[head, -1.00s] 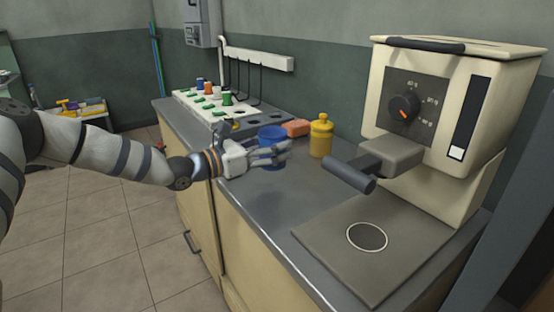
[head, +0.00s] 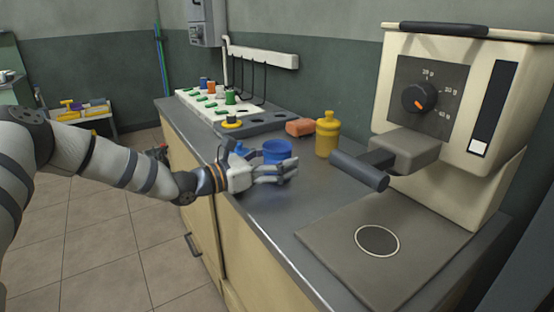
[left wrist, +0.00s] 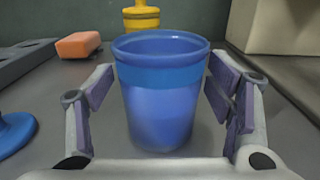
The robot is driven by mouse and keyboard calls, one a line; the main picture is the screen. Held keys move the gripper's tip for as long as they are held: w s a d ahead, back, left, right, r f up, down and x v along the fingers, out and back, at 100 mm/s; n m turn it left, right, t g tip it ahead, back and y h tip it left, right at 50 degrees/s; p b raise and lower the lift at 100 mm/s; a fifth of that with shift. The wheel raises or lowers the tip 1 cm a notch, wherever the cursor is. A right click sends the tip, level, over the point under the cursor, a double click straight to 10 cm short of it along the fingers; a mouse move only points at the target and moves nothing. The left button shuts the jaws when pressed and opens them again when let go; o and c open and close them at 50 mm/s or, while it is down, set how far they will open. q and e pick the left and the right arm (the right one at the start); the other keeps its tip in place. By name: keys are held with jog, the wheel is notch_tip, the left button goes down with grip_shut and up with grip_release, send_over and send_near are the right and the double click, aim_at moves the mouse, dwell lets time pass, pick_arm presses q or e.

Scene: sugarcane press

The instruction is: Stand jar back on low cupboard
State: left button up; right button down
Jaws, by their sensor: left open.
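A blue open-topped jar (head: 277,151) stands upright on the grey metal top of the low cupboard (head: 290,205). It also shows in the middle of the left wrist view (left wrist: 160,95). My left gripper (head: 275,174) is open, with its fingers low on either side of the jar. In the left wrist view the left gripper (left wrist: 165,105) shows a gap between each finger pad and the jar wall. A blue lid-like piece (left wrist: 14,132) lies left of the jar, cut by the picture edge. My right gripper is not in view.
A yellow jar (head: 327,135) and an orange block (head: 300,127) stand behind the blue jar. A cream machine (head: 455,110) with a projecting dark handle (head: 358,170) is to the right. A holed grey rack (head: 262,125) is at the left back. The front middle top is clear.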

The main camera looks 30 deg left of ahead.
pick_arm(q)
jog(key=shift+s+a+r, duration=0.1)
jog(key=shift+r, duration=0.15)
jog(key=p+v, duration=0.4)
jog(key=v, duration=0.7)
jog(key=shift+s+a+r, duration=0.1)
jog(key=shift+s, duration=0.15)
jog(key=shift+s+f, duration=0.1)
jog(key=shift+f, duration=0.15)
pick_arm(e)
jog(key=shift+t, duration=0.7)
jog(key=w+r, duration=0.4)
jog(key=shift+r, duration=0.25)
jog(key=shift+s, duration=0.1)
